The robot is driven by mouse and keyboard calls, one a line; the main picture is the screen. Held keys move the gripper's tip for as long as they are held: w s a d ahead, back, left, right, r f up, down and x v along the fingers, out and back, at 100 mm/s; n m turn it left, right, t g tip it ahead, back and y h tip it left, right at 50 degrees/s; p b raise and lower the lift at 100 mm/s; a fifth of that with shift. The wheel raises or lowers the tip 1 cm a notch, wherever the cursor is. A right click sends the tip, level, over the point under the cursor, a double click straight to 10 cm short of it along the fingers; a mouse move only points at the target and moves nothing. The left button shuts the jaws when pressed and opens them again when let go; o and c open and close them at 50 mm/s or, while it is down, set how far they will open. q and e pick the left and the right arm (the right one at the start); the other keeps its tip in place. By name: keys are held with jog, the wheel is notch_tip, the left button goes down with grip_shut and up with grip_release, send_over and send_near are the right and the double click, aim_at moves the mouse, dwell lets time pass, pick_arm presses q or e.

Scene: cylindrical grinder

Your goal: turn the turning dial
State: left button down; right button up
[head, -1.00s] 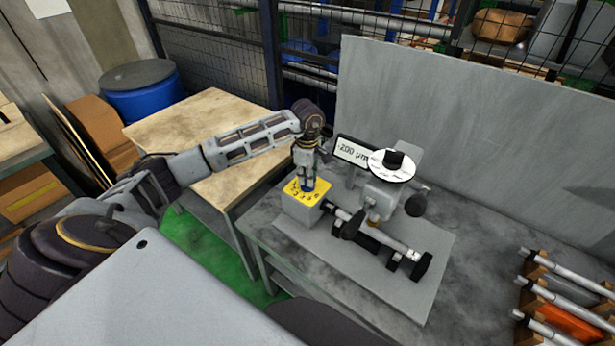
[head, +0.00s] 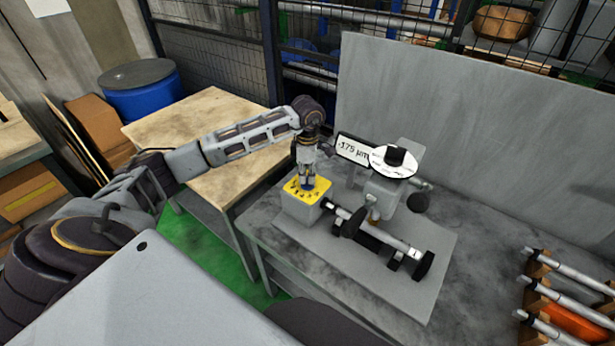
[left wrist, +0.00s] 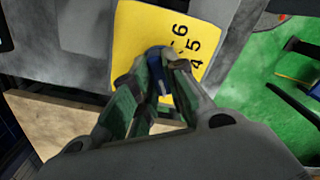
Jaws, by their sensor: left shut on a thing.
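The turning dial is on top of a grey box with a yellow numbered plate (head: 292,190) on the grinder. In the left wrist view the yellow plate (left wrist: 135,35) shows the numbers 4, 5 and 6. A blue knob (left wrist: 165,84) sits between the fingers. My left gripper (head: 307,184) points down at the plate and is shut on the knob; it also shows in the left wrist view (left wrist: 162,70). The fingers hide much of the knob. A sign (head: 353,149) beside the white disc reads about 175 µm. My right gripper is not in view.
The grinder's white disc (head: 393,161) and shaft (head: 385,236) stand right of the dial box. A wooden table (head: 190,120) is at the left. A rack with metal shafts (head: 560,270) is at the right. A grey panel (head: 470,130) stands behind.

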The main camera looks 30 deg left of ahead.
pick_arm(q)
jog(key=n+b, duration=0.1)
jog(key=n, duration=0.3)
jog(key=shift+n+b, duration=0.75)
jog(key=shift+n, duration=1.45)
jog(key=c, duration=1.4)
grip_release()
jog(key=shift+c, duration=0.2)
notch_tip(320, 180, up, 12)
jog(key=shift+r, duration=0.15)
